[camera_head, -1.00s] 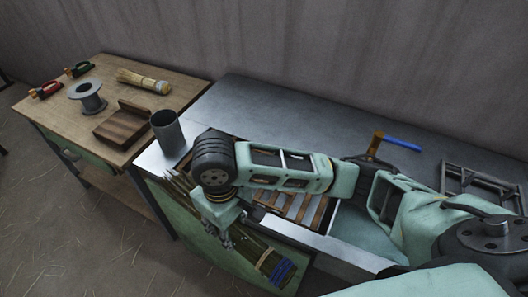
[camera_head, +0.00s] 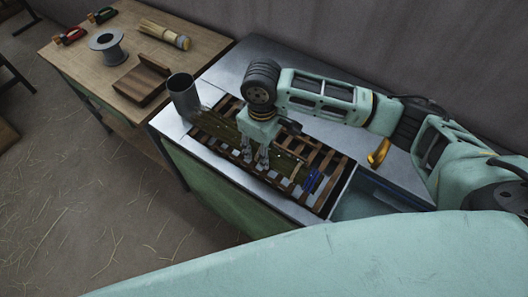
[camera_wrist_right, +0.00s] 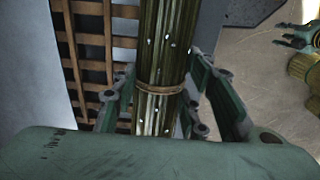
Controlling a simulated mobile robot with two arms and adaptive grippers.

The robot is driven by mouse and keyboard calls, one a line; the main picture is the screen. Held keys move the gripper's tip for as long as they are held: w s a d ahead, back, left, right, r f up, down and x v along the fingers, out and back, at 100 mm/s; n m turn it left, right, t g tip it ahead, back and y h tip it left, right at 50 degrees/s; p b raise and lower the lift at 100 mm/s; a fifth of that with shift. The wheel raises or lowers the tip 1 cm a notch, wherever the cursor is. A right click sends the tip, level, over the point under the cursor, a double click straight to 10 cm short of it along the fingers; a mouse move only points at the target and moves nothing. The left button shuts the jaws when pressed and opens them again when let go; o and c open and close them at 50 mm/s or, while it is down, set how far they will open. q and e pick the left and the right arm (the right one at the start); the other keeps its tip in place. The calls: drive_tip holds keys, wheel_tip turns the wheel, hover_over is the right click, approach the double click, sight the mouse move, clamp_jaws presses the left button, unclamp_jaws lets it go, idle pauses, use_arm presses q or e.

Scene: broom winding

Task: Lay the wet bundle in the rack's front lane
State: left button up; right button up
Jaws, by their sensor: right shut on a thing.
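The wet bundle (camera_head: 287,167) is a long sheaf of green-brown stalks with a blue band (camera_head: 312,181) near its right end. My right gripper (camera_head: 255,160) is shut around its middle, and the wrist view shows the stalks (camera_wrist_right: 165,35) between the fingers, by a tan tie (camera_wrist_right: 158,88). The bundle runs lengthwise over the dark slatted rack (camera_head: 328,163), toward its front side; I cannot tell if it touches. In the wrist view, rack slats (camera_wrist_right: 88,40) show left of it. My left gripper (camera_wrist_right: 295,33) appears at that view's right edge, finger state unclear.
A grey metal cup (camera_head: 184,97) stands by the rack's left end. A yellow-handled tool (camera_head: 379,153) lies to the right. The metal bench behind the rack has free room.

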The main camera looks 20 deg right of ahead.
drive_tip(key=shift+d+f, duration=0.1)
drive_tip(key=shift+f, duration=0.6)
wheel_tip(320, 180, down, 2)
drive_tip(key=shift+f+p, duration=0.15)
drive_tip(key=shift+p, duration=0.25)
drive_tip(key=shift+w+f, duration=0.1)
drive_tip(key=shift+f, duration=0.1)
use_arm(q)
drive_tip(key=shift+s+d+r, duration=0.25)
drive_tip(key=shift+d+r, duration=0.05)
drive_tip(key=shift+r, duration=0.1)
use_arm(e)
drive_tip(key=shift+f, duration=0.15)
drive_tip(key=o, duration=1.3)
use_arm(q)
drive_tip(key=shift+w, duration=0.2)
drive_tip(key=shift+w, duration=0.1)
